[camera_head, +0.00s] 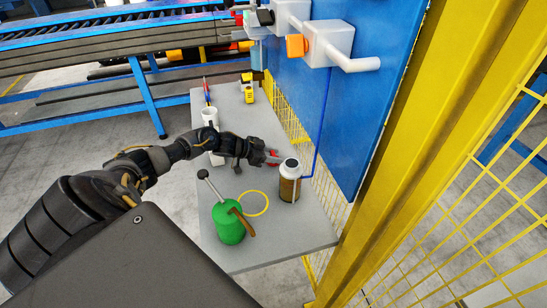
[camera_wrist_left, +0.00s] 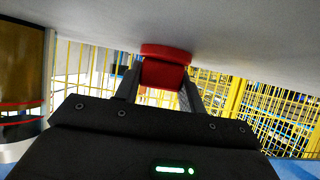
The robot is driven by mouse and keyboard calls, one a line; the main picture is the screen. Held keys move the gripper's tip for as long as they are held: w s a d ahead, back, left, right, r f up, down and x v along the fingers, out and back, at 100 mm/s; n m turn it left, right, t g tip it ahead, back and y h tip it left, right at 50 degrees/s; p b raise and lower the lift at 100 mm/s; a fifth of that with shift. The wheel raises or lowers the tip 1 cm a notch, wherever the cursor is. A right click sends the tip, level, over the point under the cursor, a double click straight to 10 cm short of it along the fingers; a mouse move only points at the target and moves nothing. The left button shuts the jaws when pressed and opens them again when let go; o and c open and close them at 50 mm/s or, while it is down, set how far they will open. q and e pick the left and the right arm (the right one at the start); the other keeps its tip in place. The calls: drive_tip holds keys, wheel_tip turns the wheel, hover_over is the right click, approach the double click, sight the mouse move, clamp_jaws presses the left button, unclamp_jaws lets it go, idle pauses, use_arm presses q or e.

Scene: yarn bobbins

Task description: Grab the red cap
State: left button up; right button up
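The red cap (camera_head: 272,157) is on the grey table (camera_head: 225,258), partly hidden by my left gripper (camera_head: 268,156) in the head view. In the left wrist view the red cap (camera_wrist_left: 165,66) has a wide rim against the grey table surface, which fills the top of that picture. The two fingers of my left gripper (camera_wrist_left: 163,85) lie along both sides of the cap's narrower part, with no clear gap, so the gripper looks shut on it. My right gripper is not in view.
A brown bottle with a white top (camera_head: 289,182) stands close to the right of my left gripper. A green can (camera_head: 229,224), a yellow ring (camera_head: 253,204) and a white cup (camera_head: 209,115) are also on the table. A blue panel (camera_head: 345,110) and yellow frame (camera_head: 400,150) border its right side.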

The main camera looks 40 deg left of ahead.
use_arm(q)
drive_tip(key=shift+c, duration=1.2)
drive_tip(key=shift+r, duration=0.1)
